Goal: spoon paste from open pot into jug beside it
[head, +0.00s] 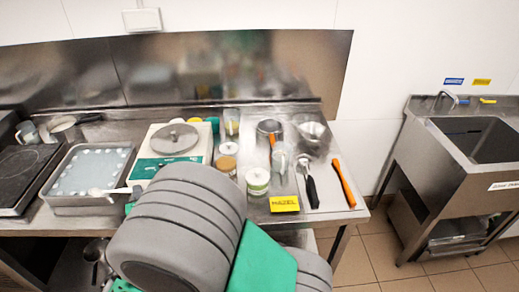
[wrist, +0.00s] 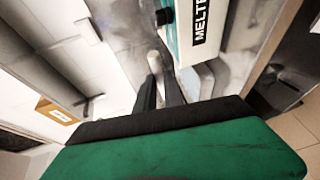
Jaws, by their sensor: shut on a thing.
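My gripper's dark fingers (wrist: 160,92) are shut on a pale spoon (wrist: 155,62) in the wrist view. In the head view the spoon (head: 108,191) shows beside my arm, its bowl over the tray's front edge; my arm hides the fingers there. A small pot with a green band and pale top (head: 257,181) stands behind the yellow HAZEL sign (head: 284,203). A clear jug (head: 281,158) stands just right of and behind it. A brown-filled pot (head: 226,164) is to the left. I cannot tell which pot is the open one. The spoon is well left of these pots.
A scale with a round pan (head: 174,139) stands between the pots and the metal tray (head: 54,199). A black-handled tool (head: 309,185) and an orange-handled tool (head: 344,184) lie right of the jug. A sink (head: 478,140) is at far right, beyond a floor gap.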

